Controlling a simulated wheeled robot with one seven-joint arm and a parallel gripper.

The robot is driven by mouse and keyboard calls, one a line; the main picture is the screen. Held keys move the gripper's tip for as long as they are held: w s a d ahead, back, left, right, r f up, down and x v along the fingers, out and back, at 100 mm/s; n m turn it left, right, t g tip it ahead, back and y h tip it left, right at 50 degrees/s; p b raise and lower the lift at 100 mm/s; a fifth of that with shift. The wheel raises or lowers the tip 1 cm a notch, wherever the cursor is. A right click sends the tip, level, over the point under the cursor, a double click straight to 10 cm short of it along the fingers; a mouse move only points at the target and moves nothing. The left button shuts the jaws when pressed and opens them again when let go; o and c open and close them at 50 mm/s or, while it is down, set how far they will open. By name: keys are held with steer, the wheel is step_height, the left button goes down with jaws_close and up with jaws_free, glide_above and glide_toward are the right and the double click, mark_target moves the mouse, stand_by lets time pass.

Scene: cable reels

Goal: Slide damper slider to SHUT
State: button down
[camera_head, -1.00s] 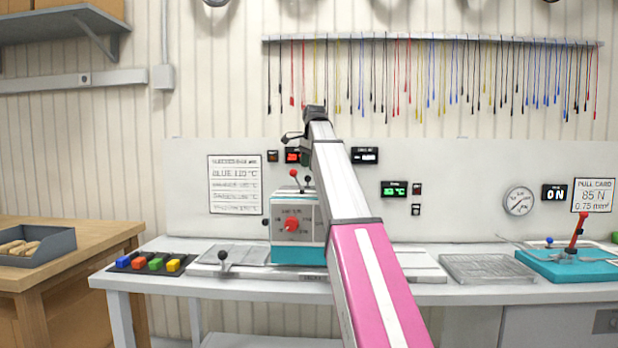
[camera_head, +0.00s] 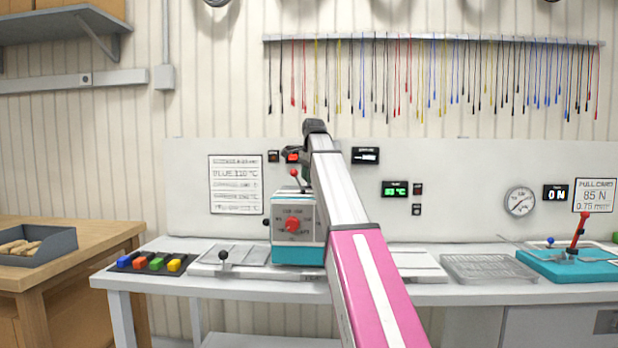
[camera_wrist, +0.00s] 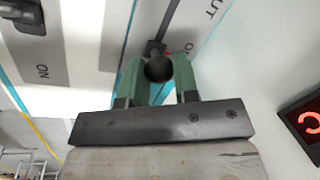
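The damper slider's round dark knob (camera_wrist: 158,70) shows in the wrist view, on a dark stem at the near end of a straight slot (camera_wrist: 178,22). Partly cut lettering beside the slot reads "UT" at the far end and "O" close to the knob. My gripper's (camera_wrist: 159,76) two green fingers stand on either side of the knob. No clear gap shows, but I cannot tell whether they press on it. In the head view, my arm reaches over the teal-and-grey box (camera_head: 297,255), and the slider knob is hidden there.
The box bears a red dial (camera_head: 292,224) on its front and a red-knobbed lever (camera_head: 294,174) on top. A black-knobbed lever (camera_head: 223,255) stands at left. A red display (camera_wrist: 310,120) is close at right in the wrist view. A wire tray (camera_head: 488,268) lies further right.

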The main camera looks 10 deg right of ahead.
steer(key=a, duration=0.2)
steer(key=w+a, duration=0.1)
steer(key=a, duration=0.1)
steer(key=w+a, duration=0.1)
steer(key=a, duration=0.2)
steer(key=shift+a, duration=0.1)
steer(key=c, duration=0.9)
jaws_free()
steer(key=shift+a, duration=0.1)
steer(key=shift+o, duration=0.2)
step_height(320, 180, up, 11)
steer(key=s, duration=0.2)
steer(key=shift+d+f, duration=0.15)
steer(key=shift+d, duration=0.2)
steer(key=shift+f, duration=0.1)
